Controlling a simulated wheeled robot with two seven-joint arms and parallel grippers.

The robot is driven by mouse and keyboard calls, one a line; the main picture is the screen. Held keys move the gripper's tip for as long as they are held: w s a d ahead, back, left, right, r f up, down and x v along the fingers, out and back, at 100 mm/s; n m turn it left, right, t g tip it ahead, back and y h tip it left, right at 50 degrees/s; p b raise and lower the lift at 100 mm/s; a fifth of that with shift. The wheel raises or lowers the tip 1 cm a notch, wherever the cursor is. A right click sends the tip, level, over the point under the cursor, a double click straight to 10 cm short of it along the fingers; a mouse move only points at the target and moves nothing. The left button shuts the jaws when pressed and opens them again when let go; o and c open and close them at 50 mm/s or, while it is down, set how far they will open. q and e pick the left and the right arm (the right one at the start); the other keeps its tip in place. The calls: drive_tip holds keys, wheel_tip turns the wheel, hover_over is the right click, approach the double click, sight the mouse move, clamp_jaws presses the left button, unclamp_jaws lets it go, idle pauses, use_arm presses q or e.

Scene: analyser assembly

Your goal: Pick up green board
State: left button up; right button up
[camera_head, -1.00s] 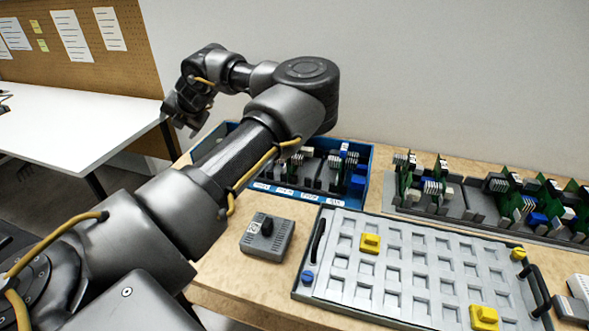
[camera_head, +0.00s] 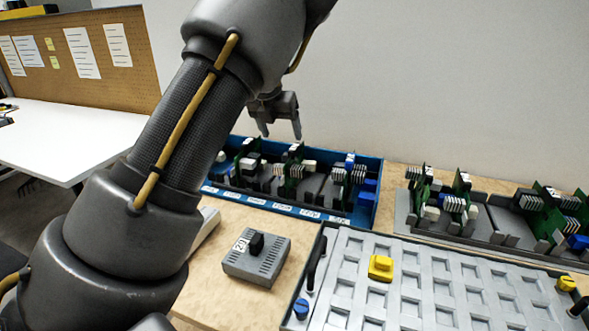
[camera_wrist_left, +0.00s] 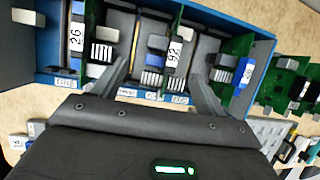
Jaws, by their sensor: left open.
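Several green boards stand upright in the blue bin (camera_head: 262,203) behind the grey box; one board (camera_head: 290,184) is near its middle. In the left wrist view, a green board (camera_wrist_left: 172,42) with white connectors and a number label stands between my finger lines. Another board (camera_wrist_left: 91,22) stands to its left and one (camera_wrist_left: 238,48) to its right. My left gripper (camera_head: 280,132) is open and empty, above the back of the bin, fingers pointing down. It also shows in the left wrist view (camera_wrist_left: 157,72). My right gripper is not in view.
A grey rack (camera_head: 480,238) with more green boards stands right of the bin. A small grey box (camera_head: 257,262) with a black knob sits left of the tray. A wall is behind.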

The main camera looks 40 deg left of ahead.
use_arm(q)
drive_tip(key=x, duration=0.7)
drive_tip(key=shift+w+d+f, duration=0.15)
drive_tip(key=shift+w+f, duration=0.05)
drive_tip(key=shift+f, duration=0.2)
drive_tip(key=shift+w+f, duration=0.15)
drive_tip(key=shift+f, duration=0.2)
drive_tip(key=c, duration=1.3)
drive_tip(key=shift+r, duration=0.55)
wheel_tip(320, 180, up, 9)
drive_tip(key=shift+f+p, duration=0.25)
drive_tip(key=shift+p, duration=0.15)
drive_tip(key=shift+r+p, duration=2.2)
drive_tip(key=shift+r, duration=0.2)
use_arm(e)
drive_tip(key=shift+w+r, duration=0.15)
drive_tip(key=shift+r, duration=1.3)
